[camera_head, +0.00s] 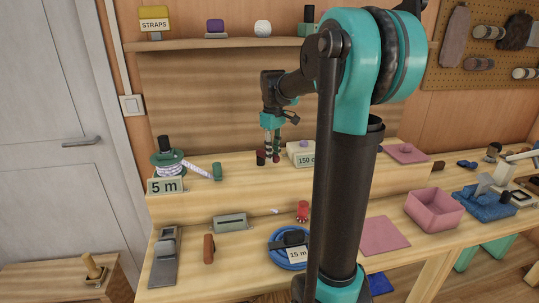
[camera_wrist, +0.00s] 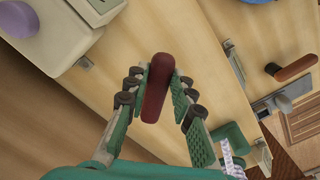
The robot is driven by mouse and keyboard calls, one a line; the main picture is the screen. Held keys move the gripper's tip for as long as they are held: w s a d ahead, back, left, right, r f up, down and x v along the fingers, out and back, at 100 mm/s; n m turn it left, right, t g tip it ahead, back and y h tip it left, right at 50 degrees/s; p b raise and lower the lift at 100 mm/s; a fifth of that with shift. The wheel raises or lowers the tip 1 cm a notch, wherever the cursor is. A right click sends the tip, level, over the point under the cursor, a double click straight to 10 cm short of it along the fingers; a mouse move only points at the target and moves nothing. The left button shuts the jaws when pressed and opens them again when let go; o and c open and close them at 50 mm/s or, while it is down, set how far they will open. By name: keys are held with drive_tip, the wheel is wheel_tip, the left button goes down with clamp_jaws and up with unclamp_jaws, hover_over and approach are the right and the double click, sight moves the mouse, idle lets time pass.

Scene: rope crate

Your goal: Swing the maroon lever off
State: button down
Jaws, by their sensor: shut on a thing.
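The maroon lever (camera_wrist: 157,88) is a smooth rounded bar, seen in the wrist view between the two green fingers of my gripper (camera_wrist: 158,82). The fingers are closed on its sides. In the head view my gripper (camera_head: 271,148) points down at the upper shelf of the bench. A short dark maroon shape (camera_head: 261,158) shows just left of the fingertips there. The lever's mounting is hidden in both views.
A pale box labelled 150 (camera_head: 300,155) stands close on the right. A rope spool (camera_head: 168,165) with a 5 m sign (camera_head: 166,185) and a green block (camera_head: 217,172) stand left. An orange-brown handle (camera_head: 209,248) and blue coil (camera_head: 283,256) lie on the lower level.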

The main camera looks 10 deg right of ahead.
drive_tip(key=shift+w+d+n, duration=0.35)
drive_tip(key=shift+w+n, duration=0.1)
drive_tip(key=shift+n, duration=0.55)
drive_tip(key=shift+w+d+n, duration=0.35)
drive_tip(key=shift+w+n, duration=0.05)
drive_tip(key=shift+n, duration=0.6)
drive_tip(key=c, duration=1.3)
unclamp_jaws()
drive_tip(key=shift+r, duration=3.75)
